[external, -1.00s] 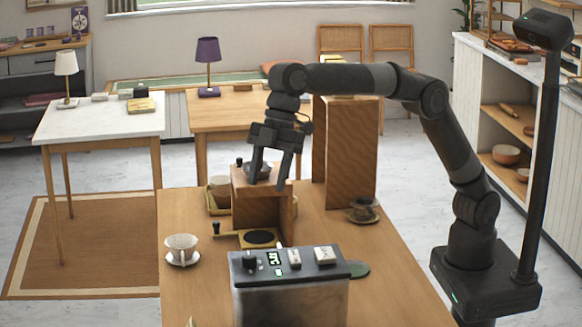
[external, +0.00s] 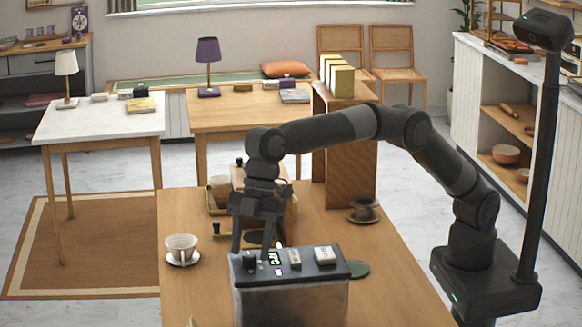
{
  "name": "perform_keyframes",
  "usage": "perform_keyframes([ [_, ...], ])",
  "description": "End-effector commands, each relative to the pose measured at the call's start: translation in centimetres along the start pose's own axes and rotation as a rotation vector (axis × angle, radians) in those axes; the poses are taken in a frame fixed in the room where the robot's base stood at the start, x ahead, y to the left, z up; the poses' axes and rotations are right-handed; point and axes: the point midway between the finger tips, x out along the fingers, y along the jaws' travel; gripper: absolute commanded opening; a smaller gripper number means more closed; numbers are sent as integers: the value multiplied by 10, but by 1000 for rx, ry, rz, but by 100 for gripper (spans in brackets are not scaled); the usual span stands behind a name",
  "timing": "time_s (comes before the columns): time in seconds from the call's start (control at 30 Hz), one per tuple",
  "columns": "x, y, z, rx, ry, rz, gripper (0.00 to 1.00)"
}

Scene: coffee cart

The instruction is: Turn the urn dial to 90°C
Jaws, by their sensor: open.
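The urn (external: 290,302) is a grey box with a dark top panel at the front of the wooden table. Its black dial (external: 249,262) sits at the left end of the panel, beside a small green-lit display (external: 274,258). The display's digits are too small to read. My gripper (external: 251,248) points down with its fingers apart, just above or behind the dial. One finger shows left of the dial and one right. I cannot tell whether they are around the dial or touching it.
A cup on a saucer (external: 182,259) stands to the left. A wooden stand (external: 290,215) and a tall wooden shelf (external: 350,150) are behind.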

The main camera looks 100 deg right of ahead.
Motion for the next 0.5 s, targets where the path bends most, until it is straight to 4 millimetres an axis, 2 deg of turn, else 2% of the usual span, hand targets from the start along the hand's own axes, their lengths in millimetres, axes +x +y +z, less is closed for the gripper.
perform_keyframes([
  [0.13, 11, 0, 0, 1, 1, 1, 50],
  [0.43, 13, 0, 0, 1, 1, 1, 50],
  [0.5, 13, 0, 0, 1, 1, 1, 45],
])
